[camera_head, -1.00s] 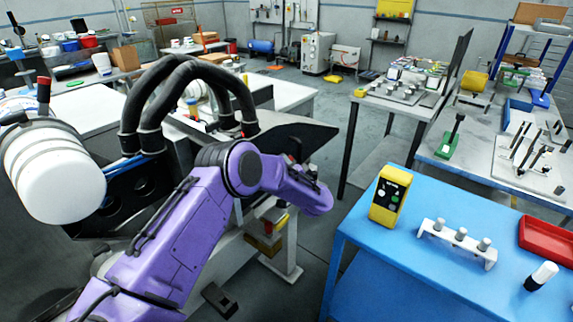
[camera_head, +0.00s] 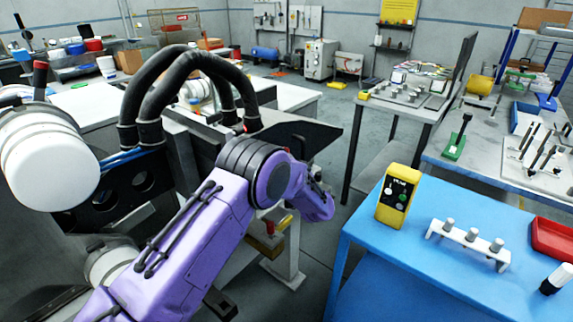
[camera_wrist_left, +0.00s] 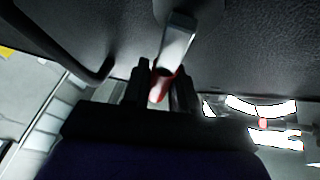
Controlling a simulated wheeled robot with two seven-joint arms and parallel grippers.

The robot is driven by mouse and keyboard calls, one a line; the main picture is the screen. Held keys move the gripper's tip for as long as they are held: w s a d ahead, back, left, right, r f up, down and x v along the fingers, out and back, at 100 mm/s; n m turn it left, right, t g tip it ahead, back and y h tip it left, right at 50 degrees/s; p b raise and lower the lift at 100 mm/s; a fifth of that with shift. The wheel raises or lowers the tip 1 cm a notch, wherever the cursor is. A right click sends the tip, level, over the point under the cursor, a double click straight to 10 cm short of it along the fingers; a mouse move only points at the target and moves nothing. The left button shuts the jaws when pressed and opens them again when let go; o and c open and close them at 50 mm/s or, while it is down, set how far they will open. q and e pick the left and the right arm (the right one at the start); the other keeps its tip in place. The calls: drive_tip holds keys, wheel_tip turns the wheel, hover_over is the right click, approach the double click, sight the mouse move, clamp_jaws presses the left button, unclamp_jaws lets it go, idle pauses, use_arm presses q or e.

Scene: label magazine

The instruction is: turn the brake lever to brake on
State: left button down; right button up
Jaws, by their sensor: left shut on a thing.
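In the left wrist view, the brake lever (camera_wrist_left: 178,42) is a flat metal bar that hangs from a dark panel and has a red grip at its end (camera_wrist_left: 164,83). My left gripper (camera_wrist_left: 162,90) is shut on the red end, with one dark finger on each side of it. In the head view my purple left arm reaches toward the dark machine panel (camera_head: 300,132), and its fingers and the lever are hidden there. No brake on or off marking can be read. My right gripper is in neither view.
A blue table (camera_head: 400,255) at the right holds a yellow device (camera_head: 397,196), a white rack with grey pegs (camera_head: 468,240) and a red tray (camera_head: 553,238). Black hoses (camera_head: 185,68) arch over the machine. Grey floor lies between the machine and the far benches.

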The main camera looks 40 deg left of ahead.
use_arm(q)
drive_tip(key=shift+s+a+r+n+g+y+b, duration=0.1)
drive_tip(key=shift+s+n+g+y+b, duration=0.6)
drive_tip(key=shift+n, duration=0.65)
drive_tip(key=shift+s+r+n+g+y+b, duration=0.1)
drive_tip(key=shift+s+n+g+y+b, duration=0.3)
drive_tip(key=shift+n+b, duration=0.75)
drive_tip(key=shift+s+a+r+n+g+y+b, duration=0.1)
drive_tip(key=shift+s+n+g+y+b, duration=0.4)
drive_tip(key=shift+n, duration=1.1)
drive_tip(key=shift+s, duration=0.2)
drive_tip(key=c, duration=1)
unclamp_jaws()
drive_tip(key=shift+d+r, duration=0.1)
drive_tip(key=shift+o, duration=0.2)
drive_tip(key=b+v, duration=0.3)
drive_tip(key=v, duration=0.7)
drive_tip(key=shift+d, duration=0.2)
